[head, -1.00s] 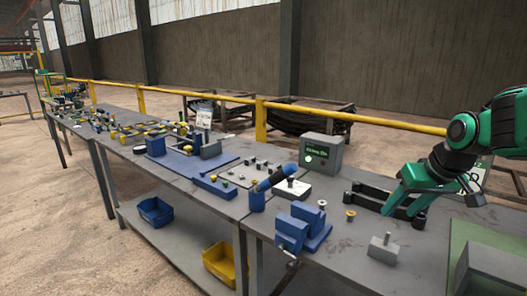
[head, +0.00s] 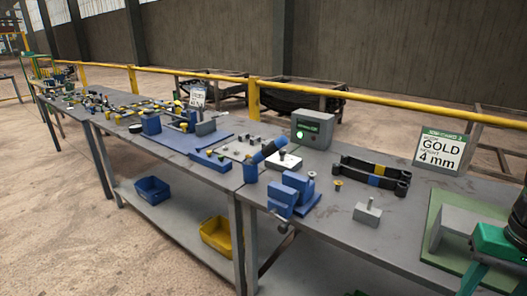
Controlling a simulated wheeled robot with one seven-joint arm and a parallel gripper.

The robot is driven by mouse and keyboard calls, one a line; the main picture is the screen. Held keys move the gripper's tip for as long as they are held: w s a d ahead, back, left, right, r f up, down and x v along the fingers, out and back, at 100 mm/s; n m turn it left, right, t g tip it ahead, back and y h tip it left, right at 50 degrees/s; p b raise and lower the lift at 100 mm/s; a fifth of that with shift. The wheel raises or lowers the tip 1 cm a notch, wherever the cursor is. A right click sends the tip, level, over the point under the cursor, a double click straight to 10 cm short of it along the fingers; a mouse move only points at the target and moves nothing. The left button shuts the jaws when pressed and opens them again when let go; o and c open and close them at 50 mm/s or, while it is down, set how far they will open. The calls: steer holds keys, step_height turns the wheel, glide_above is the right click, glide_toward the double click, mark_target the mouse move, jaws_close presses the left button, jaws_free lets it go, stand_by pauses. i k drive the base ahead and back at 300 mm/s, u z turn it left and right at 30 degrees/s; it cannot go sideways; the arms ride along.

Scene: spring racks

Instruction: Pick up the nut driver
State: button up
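A tool with a blue handle (head: 270,147), which looks like the nut driver, leans at a slant out of or against a blue cylindrical holder (head: 250,172) near the table's front edge. Whether its tip is inside the holder is hidden. My gripper (head: 478,272) is only partly in view at the bottom right corner, green and cut off by the frame edge. It is far to the right of the blue-handled tool and apart from it. Its opening cannot be made out.
A blue vise (head: 290,196) stands just right of the holder. A grey block with a peg (head: 368,212), a black rack (head: 376,172) and a sign reading "GOLD 4 mm" (head: 440,151) are farther right. A grey box with a green light (head: 312,130) stands behind.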

mark_target(280, 143)
steer(key=u, duration=0.05)
steer(key=k, duration=1)
steer(key=u, duration=1.35)
steer(key=i, duration=1.25)
steer(key=z, duration=1.45)
